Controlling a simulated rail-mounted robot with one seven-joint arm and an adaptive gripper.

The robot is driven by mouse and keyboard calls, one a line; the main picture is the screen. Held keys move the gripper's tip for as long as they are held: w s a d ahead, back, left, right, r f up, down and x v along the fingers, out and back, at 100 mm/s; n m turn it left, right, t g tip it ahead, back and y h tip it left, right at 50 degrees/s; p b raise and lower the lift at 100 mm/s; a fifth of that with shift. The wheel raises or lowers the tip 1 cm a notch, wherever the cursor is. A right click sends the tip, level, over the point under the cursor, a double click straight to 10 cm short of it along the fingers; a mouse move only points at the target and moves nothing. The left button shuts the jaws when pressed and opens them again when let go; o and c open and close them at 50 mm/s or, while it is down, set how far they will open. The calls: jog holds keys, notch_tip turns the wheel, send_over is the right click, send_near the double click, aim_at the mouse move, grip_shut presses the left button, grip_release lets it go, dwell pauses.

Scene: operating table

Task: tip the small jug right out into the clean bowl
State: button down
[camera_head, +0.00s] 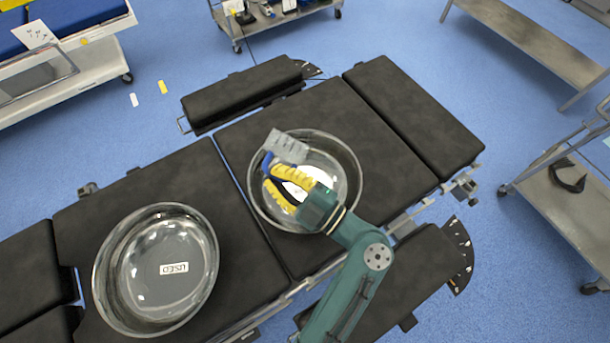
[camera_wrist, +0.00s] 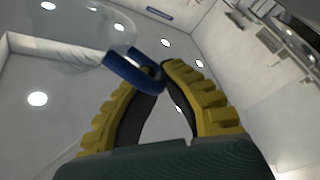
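The small jug (camera_head: 287,145) is clear grey with a blue handle (camera_wrist: 134,72). It is over the far side of the right-hand glass bowl (camera_head: 349,170) in the head view. My gripper (camera_head: 270,176) has yellow ridged fingers and is shut on the handle above this bowl. The wrist view looks up at ceiling lights, with the jug's clear body (camera_wrist: 85,35) at upper left, so jug and wrist look tipped over. I cannot see any contents leaving the jug. A pale patch shows in this bowl, partly hidden by my gripper. The other bowl (camera_head: 125,240) is labelled USED.
Both bowls stand on the black padded operating table (camera_head: 400,140). My arm crosses the table's front edge. Steel trolleys stand at the right (camera_head: 570,210) and at the back (camera_head: 285,15). A blue-topped bed (camera_head: 75,12) is at upper left.

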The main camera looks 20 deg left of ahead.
jog(key=shift+d+r+m+t+y+b, duration=0.15)
jog(key=shift+y+b, duration=0.35)
jog(key=shift+b, duration=0.9)
jog(key=shift+d+f+m+t+y+b, duration=0.2)
jog(key=shift+y+b, duration=0.3)
jog(key=shift+b, duration=0.9)
jog(key=shift+d+r+m+t+y+b, duration=0.2)
jog(key=shift+r+y+b, duration=0.25)
jog(key=shift+b, duration=0.4)
jog(key=shift+d+r+m+t+y+b, duration=0.1)
jog(key=shift+d+r+t+y+b, duration=0.1)
jog(key=shift+r+y+b, duration=0.45)
jog(key=shift+d+r+m+t+b, duration=0.25)
jog(key=shift+r+b, duration=0.5)
jog(key=shift+b, duration=0.25)
